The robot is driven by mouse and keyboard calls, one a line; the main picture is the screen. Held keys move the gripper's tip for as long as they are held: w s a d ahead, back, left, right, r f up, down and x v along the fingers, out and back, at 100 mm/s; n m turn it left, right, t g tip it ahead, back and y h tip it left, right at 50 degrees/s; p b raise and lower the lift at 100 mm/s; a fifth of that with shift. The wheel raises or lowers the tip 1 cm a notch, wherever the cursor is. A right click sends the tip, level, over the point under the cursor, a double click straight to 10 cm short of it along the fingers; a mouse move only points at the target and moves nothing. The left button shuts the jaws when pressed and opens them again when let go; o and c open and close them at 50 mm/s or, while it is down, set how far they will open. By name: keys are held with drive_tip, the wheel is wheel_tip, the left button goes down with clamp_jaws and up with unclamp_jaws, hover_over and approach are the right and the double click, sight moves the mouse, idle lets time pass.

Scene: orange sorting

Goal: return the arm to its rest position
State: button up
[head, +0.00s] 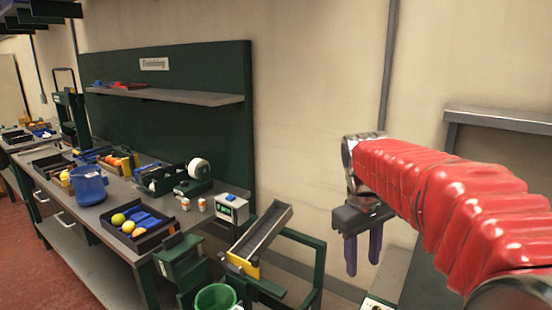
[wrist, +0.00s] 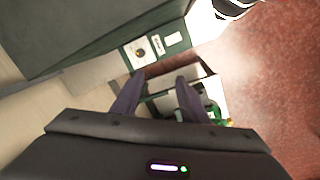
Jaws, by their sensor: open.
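My gripper (head: 363,252) hangs at the end of my red-sleeved arm on the right of the head view, with its fingers pointing down. The two fingers are apart with nothing between them. It is raised in front of the bare wall, right of the workbench and clear of everything there. In the wrist view my gripper (wrist: 156,92) shows its two dark fingers spread, with green and white equipment seen beyond them.
A workbench (head: 118,205) on the left carries a blue bucket (head: 88,186) and trays of fruit. A sloped chute (head: 262,232) and a green bucket (head: 215,298) stand at its right end. A grey shelf (head: 500,119) is on the right wall.

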drive_tip(key=s+a+f+m+t, duration=0.1)
drive_tip(key=s+f+m+t, duration=0.1)
drive_tip(key=s, duration=0.8)
drive_tip(key=s+a+f+m+t+y, duration=0.1)
drive_tip(key=s+a+f+m+t, duration=0.1)
drive_tip(key=s, duration=0.8)
drive_tip(key=shift+s+a+f+m+t, duration=0.15)
drive_tip(key=shift+a+f+m+t, duration=0.1)
drive_tip(key=shift+f+m+t, duration=0.25)
